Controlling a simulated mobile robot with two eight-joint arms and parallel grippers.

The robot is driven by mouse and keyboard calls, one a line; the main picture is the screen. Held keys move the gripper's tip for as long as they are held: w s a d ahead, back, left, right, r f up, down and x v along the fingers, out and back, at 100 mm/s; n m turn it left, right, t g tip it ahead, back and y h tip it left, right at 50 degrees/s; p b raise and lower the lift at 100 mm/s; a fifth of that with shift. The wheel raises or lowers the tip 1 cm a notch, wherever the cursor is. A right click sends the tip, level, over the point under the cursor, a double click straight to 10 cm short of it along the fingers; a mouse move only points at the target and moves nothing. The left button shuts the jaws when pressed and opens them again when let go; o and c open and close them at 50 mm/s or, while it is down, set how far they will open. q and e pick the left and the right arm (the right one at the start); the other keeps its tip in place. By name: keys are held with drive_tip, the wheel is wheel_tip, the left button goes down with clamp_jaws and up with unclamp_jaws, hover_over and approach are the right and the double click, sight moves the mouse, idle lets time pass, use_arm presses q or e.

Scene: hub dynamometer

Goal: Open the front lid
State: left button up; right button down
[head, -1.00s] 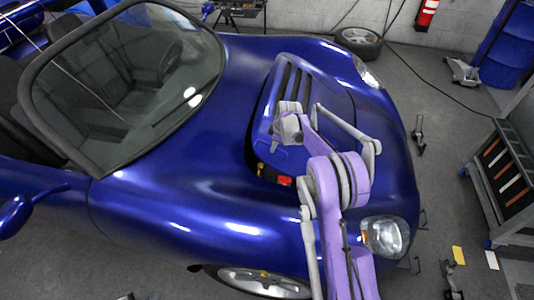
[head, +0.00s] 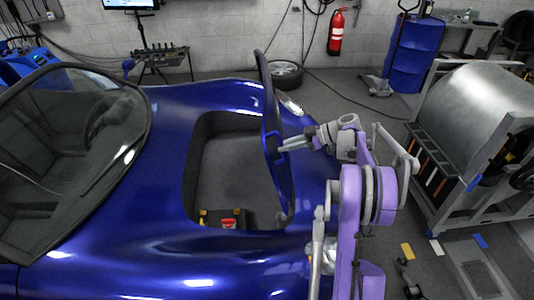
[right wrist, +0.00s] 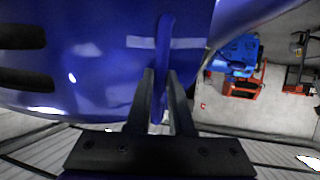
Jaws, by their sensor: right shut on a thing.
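The front lid (head: 270,100) of the blue car stands raised, close to upright, and is seen nearly edge-on in the head view. Below it the front compartment (head: 232,170) is uncovered, with a dark grey lining. My right gripper (head: 283,146) is at the lid, on the side facing the car's nose. In the right wrist view, the lid's blue surface (right wrist: 95,60) fills the upper left. There my right gripper (right wrist: 162,76) has its two fingers closed around a narrow blue bar on the lid. My left gripper is in neither current view.
A small red part (head: 228,223) sits at the compartment's near edge. Right of the car stands a large metal drum in a frame (head: 480,100). A loose wheel (head: 283,74), a fire extinguisher (head: 336,33) and a blue barrel (head: 414,52) are behind.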

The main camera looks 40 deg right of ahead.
drive_tip(key=shift+t+y, duration=0.5)
drive_tip(key=shift+t, duration=0.1)
drive_tip(key=shift+s+d+r, duration=0.15)
drive_tip(key=shift+s+d, duration=0.7)
drive_tip(key=shift+d, duration=0.25)
drive_tip(key=shift+s+d+r, duration=0.15)
drive_tip(key=shift+s+d, duration=0.65)
drive_tip(key=shift+d, duration=0.25)
drive_tip(key=c, duration=0.8)
unclamp_jaws()
drive_tip(key=b+v, duration=0.1)
drive_tip(key=v, duration=1)
drive_tip(key=shift+w, duration=0.1)
